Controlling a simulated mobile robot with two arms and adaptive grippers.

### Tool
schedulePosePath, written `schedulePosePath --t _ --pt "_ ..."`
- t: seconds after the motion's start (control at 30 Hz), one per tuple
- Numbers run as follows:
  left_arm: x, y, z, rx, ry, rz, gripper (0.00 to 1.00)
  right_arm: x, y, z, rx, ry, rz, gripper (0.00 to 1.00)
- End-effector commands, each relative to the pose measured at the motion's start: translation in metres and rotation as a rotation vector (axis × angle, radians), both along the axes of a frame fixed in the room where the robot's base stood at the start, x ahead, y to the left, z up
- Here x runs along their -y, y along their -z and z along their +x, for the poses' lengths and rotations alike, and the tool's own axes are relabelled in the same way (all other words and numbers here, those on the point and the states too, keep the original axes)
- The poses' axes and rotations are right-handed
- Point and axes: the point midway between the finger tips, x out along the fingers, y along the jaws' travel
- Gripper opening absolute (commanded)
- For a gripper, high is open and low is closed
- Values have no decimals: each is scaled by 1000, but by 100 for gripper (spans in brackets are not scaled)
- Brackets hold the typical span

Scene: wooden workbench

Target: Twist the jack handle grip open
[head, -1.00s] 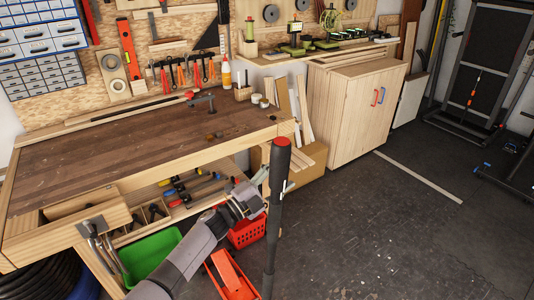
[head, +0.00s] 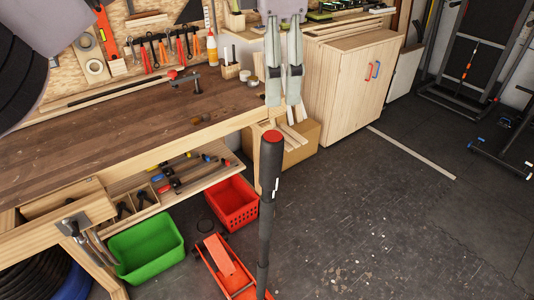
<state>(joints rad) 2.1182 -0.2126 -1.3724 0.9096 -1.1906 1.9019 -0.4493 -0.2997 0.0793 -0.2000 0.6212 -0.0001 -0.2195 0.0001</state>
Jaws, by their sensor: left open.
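The jack handle (head: 267,205) is a long dark bar standing nearly upright in the head view. Its black grip (head: 271,165) has a red cap (head: 272,136) on top. The red jack (head: 222,258) sits on the floor at the lower middle, partly cut off by the frame. My left gripper (head: 284,103) is above the cap in the picture, with its two pale fingers pointing down. They are apart with a narrow gap and nothing between them. They look clear of the grip; the exact distance is hard to tell. My right gripper is not in view.
A wooden workbench (head: 110,135) fills the left, with an open shelf of tools below. A red basket (head: 232,204) and a green bin (head: 146,246) stand on the floor near the jack. A cardboard box (head: 299,151) is behind the handle. The floor at right is mostly open.

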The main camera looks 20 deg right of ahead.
Motion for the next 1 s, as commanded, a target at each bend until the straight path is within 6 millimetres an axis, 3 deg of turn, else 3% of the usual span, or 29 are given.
schedulePosePath --t 0.1,0.23,0.8,1.0 --pt "-4 1 0 23 -1 29 54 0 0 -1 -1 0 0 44" --pt "-5 17 1 21 1 30 54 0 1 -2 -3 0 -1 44" --pt "-3 134 5 16 0 24 54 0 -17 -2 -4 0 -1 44" --pt "-3 160 7 18 -1 24 54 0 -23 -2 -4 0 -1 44"
